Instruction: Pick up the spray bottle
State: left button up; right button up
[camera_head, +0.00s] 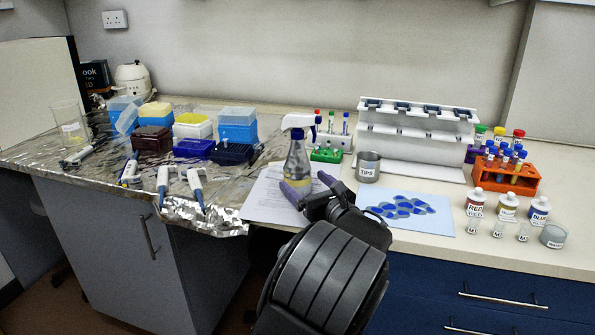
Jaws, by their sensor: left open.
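The spray bottle (297,162) stands upright on white paper sheets near the bench's front edge. It has a white trigger head with a blue part, and yellowish liquid low in its body. My left gripper (309,186) is open, its purple fingertips at the lower part of the bottle. One fingertip is at the bottle's front left and the other at its right. I cannot tell whether they touch it. The bottle's base is partly hidden by the gripper. My right gripper is not in view.
A metal TIPS cup (368,167) and a green tube rack (326,155) stand right of the bottle. A blue spotted mat (430,222) lies further right. Pipettes (196,190) lie left on foil. A white pipette stand (413,150) and an orange rack (505,184) stand behind right.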

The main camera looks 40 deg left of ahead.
pick_arm(q)
jog(key=shift+x, duration=2.6)
jog(key=shift+w+d, duration=0.1)
jog(key=shift+w, duration=0.05)
jog(key=shift+r, duration=0.15)
grip_shut()
